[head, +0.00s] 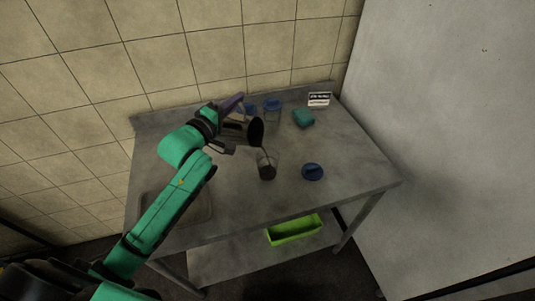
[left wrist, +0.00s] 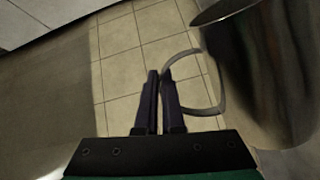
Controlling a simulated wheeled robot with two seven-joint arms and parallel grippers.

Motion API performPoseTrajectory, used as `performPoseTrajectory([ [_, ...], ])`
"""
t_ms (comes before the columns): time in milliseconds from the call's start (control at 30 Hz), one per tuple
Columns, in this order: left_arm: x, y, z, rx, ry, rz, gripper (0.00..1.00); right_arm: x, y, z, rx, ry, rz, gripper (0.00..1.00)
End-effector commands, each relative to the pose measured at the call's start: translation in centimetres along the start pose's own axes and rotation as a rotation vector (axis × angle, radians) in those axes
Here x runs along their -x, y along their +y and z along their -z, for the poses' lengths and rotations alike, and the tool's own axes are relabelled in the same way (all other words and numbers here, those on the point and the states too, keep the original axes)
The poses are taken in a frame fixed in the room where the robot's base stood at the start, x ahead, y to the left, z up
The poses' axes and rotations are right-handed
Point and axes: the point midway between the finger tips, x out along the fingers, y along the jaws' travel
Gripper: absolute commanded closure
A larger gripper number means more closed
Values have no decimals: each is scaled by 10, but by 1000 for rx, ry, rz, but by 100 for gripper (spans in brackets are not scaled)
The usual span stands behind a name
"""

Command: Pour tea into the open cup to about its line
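The open cup (head: 267,170) is clear and stands upright on the metal table, with dark tea in it. Its line is too small to make out. A metal pitcher (head: 236,131) is tilted to the right, with its dark mouth above and left of the cup. A thin dark stream runs from the mouth down into the cup. My right gripper is out of view.
Blue-lidded cups (head: 272,110), a teal sponge (head: 303,118) and a small sign (head: 319,99) stand at the back. A sink (head: 182,207) is at front left. A green bin (head: 293,229) sits on the lower shelf.

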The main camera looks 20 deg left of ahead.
Motion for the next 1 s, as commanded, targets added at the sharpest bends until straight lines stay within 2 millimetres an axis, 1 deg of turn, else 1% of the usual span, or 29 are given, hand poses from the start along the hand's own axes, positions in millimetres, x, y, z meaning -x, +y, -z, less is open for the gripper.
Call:
performPoseTrajectory([
  [33,0,3,0,-5,1,-4,100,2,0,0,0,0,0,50],
  [533,0,9,-12,-58,2,-4,100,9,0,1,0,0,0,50],
  [1000,0,12,-10,-104,3,-6,100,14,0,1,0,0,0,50],
])
